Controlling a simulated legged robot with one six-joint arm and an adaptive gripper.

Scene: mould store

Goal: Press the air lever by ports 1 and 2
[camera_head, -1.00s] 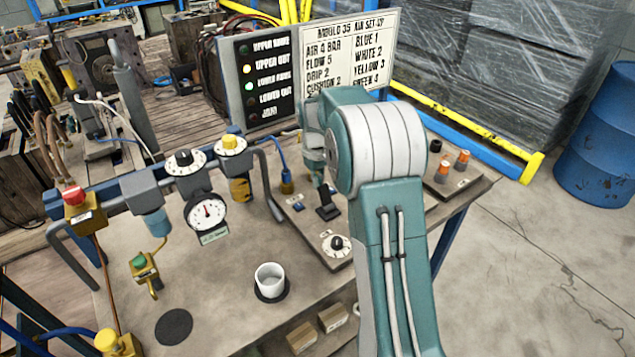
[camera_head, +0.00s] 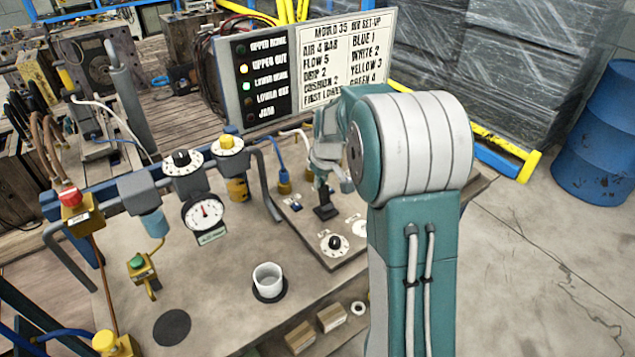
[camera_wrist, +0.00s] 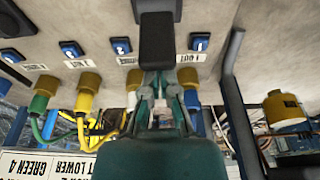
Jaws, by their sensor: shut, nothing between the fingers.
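The black air lever (camera_head: 325,208) stands on the grey control plate on the bench. Brass ports stand near the tags; a blue hose leaves the port by tag 1 (camera_wrist: 188,78). My gripper (camera_wrist: 160,84) is shut and empty, its fingertips close to the lever's lower end in the wrist view. I cannot tell whether they touch. In the head view my wrist is just behind the lever, and the fingertips are not clear.
A black dial (camera_head: 334,243) is in front of the lever. A white cup (camera_head: 267,278) stands on a dark disc nearer the front edge. A gauge (camera_head: 204,213) and valves line the left rail. A set-up board (camera_head: 345,55) stands behind. A grey pipe (camera_wrist: 232,70) runs beside port 1.

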